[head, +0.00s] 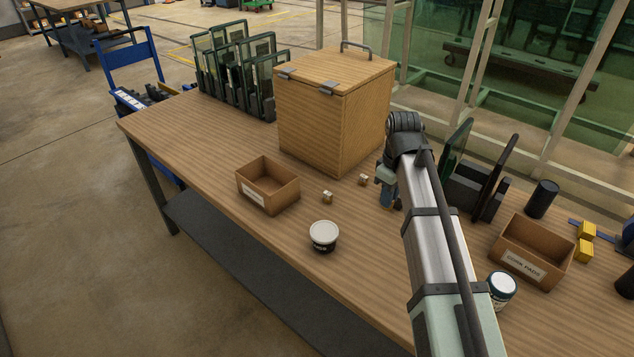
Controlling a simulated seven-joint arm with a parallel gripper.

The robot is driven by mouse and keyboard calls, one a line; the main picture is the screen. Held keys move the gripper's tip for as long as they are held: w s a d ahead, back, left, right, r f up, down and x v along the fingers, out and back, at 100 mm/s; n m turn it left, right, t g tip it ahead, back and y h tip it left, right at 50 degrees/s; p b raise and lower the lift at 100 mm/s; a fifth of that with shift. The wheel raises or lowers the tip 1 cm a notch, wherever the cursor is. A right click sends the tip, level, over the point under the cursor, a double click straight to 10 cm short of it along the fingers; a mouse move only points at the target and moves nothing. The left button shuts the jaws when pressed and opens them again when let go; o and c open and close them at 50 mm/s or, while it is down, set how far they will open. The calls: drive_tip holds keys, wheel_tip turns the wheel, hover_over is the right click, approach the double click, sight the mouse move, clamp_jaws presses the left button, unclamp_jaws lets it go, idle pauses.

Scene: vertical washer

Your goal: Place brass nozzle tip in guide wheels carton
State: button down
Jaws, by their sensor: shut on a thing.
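My gripper (386,204) is low over the table, right of the wooden box's front corner. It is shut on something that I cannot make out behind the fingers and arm. I cannot pick out the brass nozzle tip for certain. Two small tan-and-white pieces, one (327,197) nearer and one (363,180) farther back, lie on the table left of my gripper. An open brown carton (283,199) with a white label too small to read stands farther left. Another open carton (524,265), at right, has a label that seems to read "cork pads".
A large lidded wooden box (308,125) stands behind the left carton. A lidded tub (323,237) stands in front, and a white-lidded jar (500,289) beside my arm. Dark upright panels (497,178), a black cylinder (541,199) and yellow blocks (585,240) are at right.

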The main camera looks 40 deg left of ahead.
drive_tip(key=s+a, duration=0.2)
drive_tip(key=a, duration=1.5)
drive_tip(key=n, duration=0.1)
approach(268, 183)
drive_tip(key=s+d+r, duration=0.3)
drive_tip(key=d+r, duration=0.1)
drive_tip(key=shift+s+f, duration=0.2)
drive_tip(key=shift+f, duration=4.35)
drive_tip(key=shift+f, duration=0.15)
drive_tip(key=c, duration=1.1)
unclamp_jaws()
wheel_tip(268, 183, up, 12)
